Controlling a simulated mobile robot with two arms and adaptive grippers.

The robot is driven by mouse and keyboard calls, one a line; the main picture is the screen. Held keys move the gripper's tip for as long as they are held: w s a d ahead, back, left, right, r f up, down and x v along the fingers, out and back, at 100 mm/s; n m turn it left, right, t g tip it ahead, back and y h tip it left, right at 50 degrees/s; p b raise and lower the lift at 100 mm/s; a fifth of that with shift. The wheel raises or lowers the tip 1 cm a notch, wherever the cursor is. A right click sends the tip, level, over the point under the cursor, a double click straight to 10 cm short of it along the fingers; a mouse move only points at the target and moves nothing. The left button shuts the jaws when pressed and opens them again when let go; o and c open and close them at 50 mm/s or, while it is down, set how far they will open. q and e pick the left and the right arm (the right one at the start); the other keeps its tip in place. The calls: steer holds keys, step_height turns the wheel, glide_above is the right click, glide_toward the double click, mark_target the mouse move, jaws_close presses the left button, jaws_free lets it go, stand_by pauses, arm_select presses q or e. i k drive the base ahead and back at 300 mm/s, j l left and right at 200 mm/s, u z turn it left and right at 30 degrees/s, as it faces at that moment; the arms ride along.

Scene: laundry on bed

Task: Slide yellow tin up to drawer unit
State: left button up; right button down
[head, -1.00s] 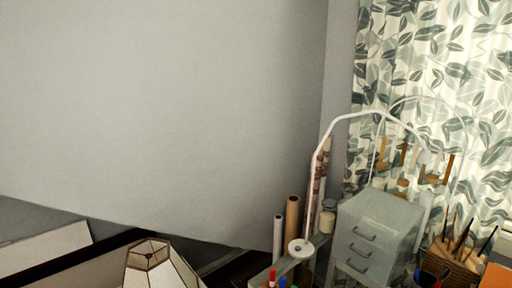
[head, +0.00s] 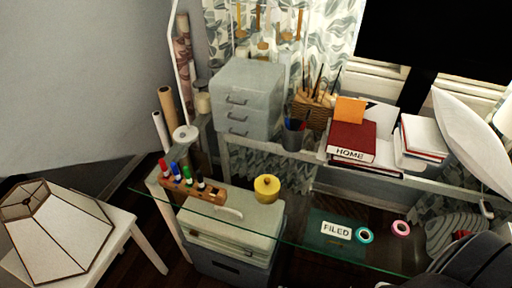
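The yellow tin (head: 267,188) is a short round tin with a small knob on its lid. It stands upright on the glass desk top. The drawer unit (head: 247,98) is a small grey box with three handled drawers, standing further back and a little left of the tin. A clear gap separates the tin from the drawer unit. Neither of my grippers shows in the head view.
A marker holder (head: 192,185) stands left of the tin. Tape rolls (head: 400,228) and a "FILED" label (head: 336,230) lie to the right. A lamp (head: 55,230) is far left.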

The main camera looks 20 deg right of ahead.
mark_target(265, 200)
steer(key=z, duration=0.9)
